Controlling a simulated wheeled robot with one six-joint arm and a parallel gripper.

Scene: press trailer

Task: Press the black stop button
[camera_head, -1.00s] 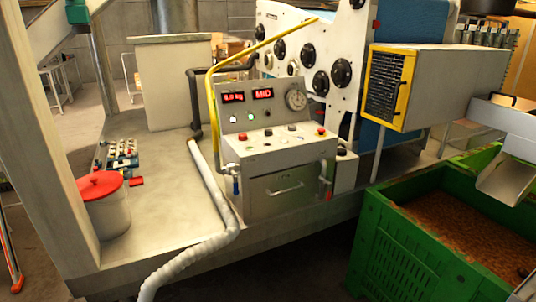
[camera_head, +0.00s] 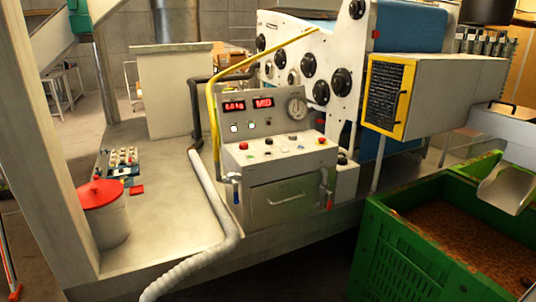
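A grey control box (camera_head: 284,170) stands in the middle on a pale platform. Its sloped top carries small buttons: a red one (camera_head: 243,146) at the left, a bigger red one (camera_head: 322,140) at the right, and several small dark, grey and pale ones between. Which of these is the black stop button is too small to tell. A dark round knob (camera_head: 342,155) sits on a lower box just right of the panel. The upright panel behind has red displays (camera_head: 263,103) and a gauge (camera_head: 296,106). My gripper is not seen.
A yellow bent pipe (camera_head: 212,110) and a thick pale hose (camera_head: 212,190) run along the box's left side. A green crate (camera_head: 400,255) fills the front right.

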